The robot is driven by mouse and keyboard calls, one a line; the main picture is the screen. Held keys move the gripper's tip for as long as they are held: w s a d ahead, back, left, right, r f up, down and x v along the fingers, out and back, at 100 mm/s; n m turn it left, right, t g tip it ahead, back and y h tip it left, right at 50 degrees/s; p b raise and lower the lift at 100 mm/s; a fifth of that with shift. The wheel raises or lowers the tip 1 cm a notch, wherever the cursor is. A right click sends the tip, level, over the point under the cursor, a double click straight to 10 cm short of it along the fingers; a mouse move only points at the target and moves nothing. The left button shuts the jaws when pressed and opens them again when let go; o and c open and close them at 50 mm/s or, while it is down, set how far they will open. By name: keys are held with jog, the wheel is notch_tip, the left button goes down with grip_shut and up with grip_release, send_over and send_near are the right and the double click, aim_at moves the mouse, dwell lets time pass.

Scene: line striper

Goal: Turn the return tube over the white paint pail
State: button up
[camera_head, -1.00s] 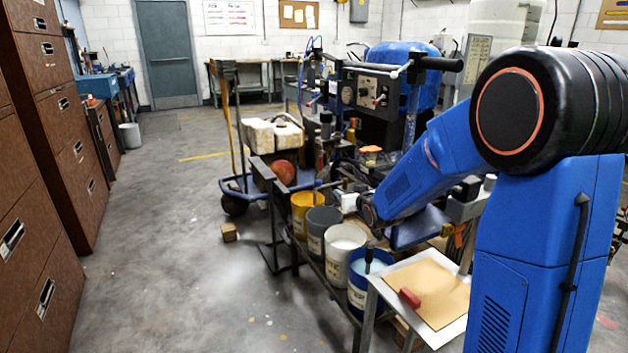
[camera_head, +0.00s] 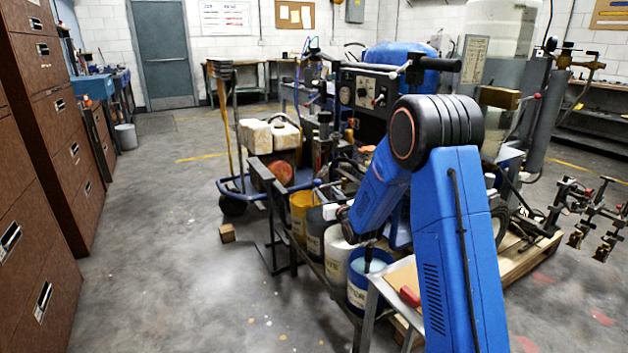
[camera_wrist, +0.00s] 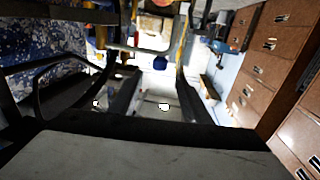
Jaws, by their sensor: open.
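A dark upright piece (camera_head: 368,256), perhaps the return tube's end, reaches down over the blue pail. The rest of the tube is hidden behind my arm. My gripper (camera_head: 343,218) is above the pails' far side, small and dark at the end of my blue arm. In the wrist view my gripper (camera_wrist: 148,72) is open, with nothing clearly between its fingers.
A yellow pail (camera_head: 301,212) and a grey pail (camera_head: 318,225) stand farther along the rack. The striper's control panel (camera_head: 367,92) rises behind. A side table with a red block (camera_head: 409,296) is at the near end.

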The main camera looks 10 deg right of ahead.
jog(key=w+a, duration=0.2)
jog(key=w, duration=1.2)
jog(key=shift+a, duration=0.25)
grip_shut()
